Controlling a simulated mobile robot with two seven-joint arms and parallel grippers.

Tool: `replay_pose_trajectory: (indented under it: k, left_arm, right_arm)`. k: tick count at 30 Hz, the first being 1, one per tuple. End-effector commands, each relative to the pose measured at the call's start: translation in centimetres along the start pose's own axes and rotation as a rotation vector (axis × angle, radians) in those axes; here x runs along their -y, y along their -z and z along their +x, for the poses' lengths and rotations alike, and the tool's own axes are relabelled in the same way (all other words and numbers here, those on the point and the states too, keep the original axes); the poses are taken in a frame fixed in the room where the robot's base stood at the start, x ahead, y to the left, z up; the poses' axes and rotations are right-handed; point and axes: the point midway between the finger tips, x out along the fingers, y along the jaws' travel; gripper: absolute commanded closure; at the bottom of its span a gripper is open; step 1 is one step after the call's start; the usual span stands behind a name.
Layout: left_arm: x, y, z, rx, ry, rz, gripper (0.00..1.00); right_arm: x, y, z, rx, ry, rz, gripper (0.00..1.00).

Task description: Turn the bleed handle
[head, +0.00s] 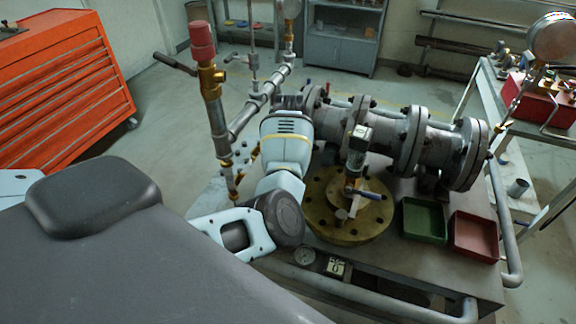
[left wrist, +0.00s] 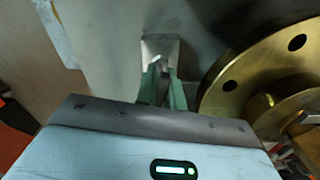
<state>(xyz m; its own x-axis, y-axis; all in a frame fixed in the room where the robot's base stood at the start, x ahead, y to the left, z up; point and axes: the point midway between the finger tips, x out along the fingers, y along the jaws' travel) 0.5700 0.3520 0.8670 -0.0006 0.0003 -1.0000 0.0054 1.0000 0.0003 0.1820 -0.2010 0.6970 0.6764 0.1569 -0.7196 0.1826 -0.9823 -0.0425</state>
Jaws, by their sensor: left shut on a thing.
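My left gripper (left wrist: 162,82) shows in the left wrist view, with its two green fingers shut on a small metal handle (left wrist: 160,62). A pale square metal plate (left wrist: 161,45) is right behind the fingertips. Most of the handle is hidden between the fingers, so its angle is hard to tell. A brass flange (left wrist: 238,88) is just right of the gripper. In the head view my left arm reaches to the left of the brass flange (head: 325,223), and the fingers and the handle are hidden. My right gripper is not in view.
A red-capped valve (head: 202,45) rises left of my arm. A flanged grey pipe (head: 385,138) lies behind. Green (head: 424,222) and red (head: 475,236) trays sit at the right of the bench.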

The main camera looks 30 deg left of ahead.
Motion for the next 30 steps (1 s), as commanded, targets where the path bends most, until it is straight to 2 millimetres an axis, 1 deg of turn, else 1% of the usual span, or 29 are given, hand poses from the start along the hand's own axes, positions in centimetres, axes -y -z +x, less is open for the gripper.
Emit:
replay_pose_trajectory:
  k: [1, 12, 21, 30]
  left_arm:
    - [-0.1, 0.0, -0.4, 0.003, -0.001, 0.037, 1.0]
    - [-0.1, -0.1, -0.4, 0.005, -0.002, 0.383, 1.0]
    - [0.0, -0.1, -0.4, 0.005, -0.002, 0.667, 1.0]
    - [0.0, -0.1, -0.2, 0.004, -0.002, 0.948, 1.0]
  right_arm:
    - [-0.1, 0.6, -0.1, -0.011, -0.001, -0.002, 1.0]
    - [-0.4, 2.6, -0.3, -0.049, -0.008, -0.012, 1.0]
    - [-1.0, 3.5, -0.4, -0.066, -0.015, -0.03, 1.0]
    - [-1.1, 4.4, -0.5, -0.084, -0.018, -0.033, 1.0]
